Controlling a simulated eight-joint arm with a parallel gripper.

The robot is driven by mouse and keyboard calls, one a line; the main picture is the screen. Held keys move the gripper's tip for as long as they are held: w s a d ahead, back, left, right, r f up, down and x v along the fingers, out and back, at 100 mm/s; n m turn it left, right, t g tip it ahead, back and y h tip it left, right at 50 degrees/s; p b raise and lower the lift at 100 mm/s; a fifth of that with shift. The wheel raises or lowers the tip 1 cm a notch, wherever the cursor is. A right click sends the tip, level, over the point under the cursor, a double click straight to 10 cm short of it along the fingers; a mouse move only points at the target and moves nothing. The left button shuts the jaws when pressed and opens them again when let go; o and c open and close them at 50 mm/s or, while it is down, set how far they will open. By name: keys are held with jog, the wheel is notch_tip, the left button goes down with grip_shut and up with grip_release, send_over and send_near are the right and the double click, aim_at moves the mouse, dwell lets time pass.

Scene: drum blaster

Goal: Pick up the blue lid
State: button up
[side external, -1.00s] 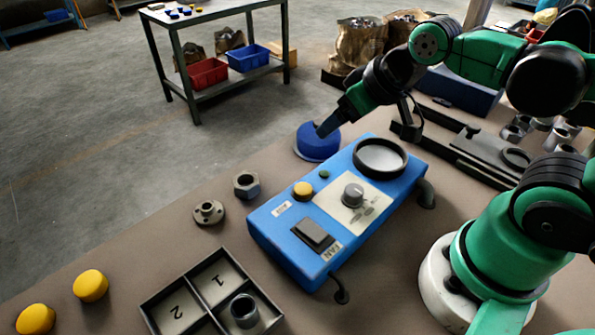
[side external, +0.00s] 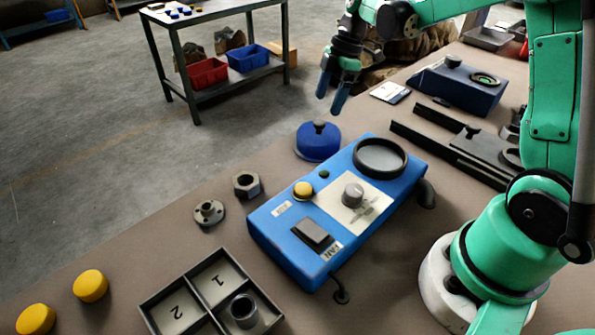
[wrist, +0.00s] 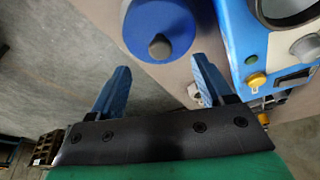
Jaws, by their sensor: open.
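The blue lid (side external: 318,146) is a round blue dome with a dark knob on top. It sits on the brown table at the back left corner of the blue machine. My gripper (side external: 338,100) is open and empty, above the lid and apart from it, with its blue fingers pointing down. In the wrist view the lid (wrist: 160,18) lies beyond the fingertips, cut by the top edge, with its knob near the gap between the fingers. The gripper also shows in the wrist view (wrist: 160,80).
The blue machine (side external: 285,240) has a black ring, a knob and a yellow button. A hex nut (side external: 246,184) and a flanged part (side external: 209,212) lie left of it. A numbered tray (side external: 177,305) and yellow caps (side external: 90,285) are in front. A blue box (side external: 470,85) stands behind.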

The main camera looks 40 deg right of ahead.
aim_at(320, 121)
jog(key=x, duration=0.5)
jog(key=shift+r, duration=0.1)
grip_shut()
